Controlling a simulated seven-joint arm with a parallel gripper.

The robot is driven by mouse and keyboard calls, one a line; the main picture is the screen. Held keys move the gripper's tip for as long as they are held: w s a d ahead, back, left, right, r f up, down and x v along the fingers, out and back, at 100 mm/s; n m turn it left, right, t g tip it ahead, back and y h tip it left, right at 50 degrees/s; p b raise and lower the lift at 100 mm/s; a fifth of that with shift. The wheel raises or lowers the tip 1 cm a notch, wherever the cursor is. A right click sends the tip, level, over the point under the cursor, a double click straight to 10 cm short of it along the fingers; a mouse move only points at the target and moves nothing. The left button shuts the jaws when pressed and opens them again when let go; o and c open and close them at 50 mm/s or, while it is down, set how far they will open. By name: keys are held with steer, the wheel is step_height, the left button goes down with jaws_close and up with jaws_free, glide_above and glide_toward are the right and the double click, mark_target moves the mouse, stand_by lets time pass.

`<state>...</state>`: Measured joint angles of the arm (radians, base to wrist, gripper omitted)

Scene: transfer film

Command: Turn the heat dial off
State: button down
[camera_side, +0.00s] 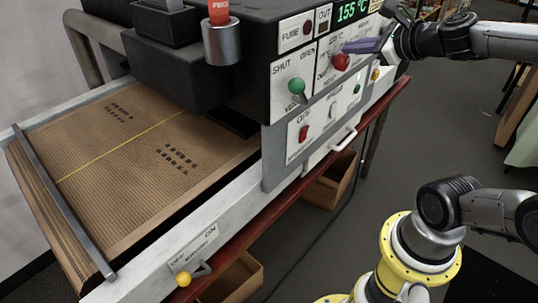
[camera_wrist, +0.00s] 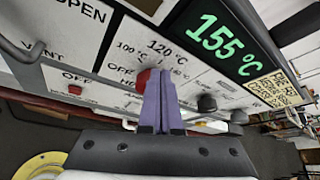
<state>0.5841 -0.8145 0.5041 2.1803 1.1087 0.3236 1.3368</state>
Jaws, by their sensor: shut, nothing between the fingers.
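The heat dial is a red knob (camera_side: 341,62) on a white panel with temperature marks, on the front of the machine. In the wrist view the red knob (camera_wrist: 143,77) is partly hidden behind my gripper's fingers, below the printed "120 °C" and near an "OFF" mark. Its exact pointing direction cannot be told. My gripper (camera_side: 348,47) has purple fingers, shut and empty, with the tips just above and right of the knob in the side view. The fingers also show in the wrist view (camera_wrist: 159,74). Whether they touch the knob cannot be told.
A green display (camera_wrist: 220,43) reads 155 °C. A green knob (camera_side: 296,86) is left of the dial, and a red switch (camera_side: 303,133) is below. A yellow-ball lever (camera_side: 184,279) is at the front. A brown mesh belt (camera_side: 130,150) runs left.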

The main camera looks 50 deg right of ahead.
mark_target(333, 63)
steer(key=shift+f, duration=0.45)
stand_by(0.8)
steer(key=shift+a+f, duration=0.3)
steer(key=shift+a, duration=0.3)
steer(key=shift+a+f, duration=0.3)
steer(key=shift+a, duration=0.05)
steer(key=shift+a+f, duration=0.1)
steer(key=shift+f, duration=0.15)
stand_by(0.4)
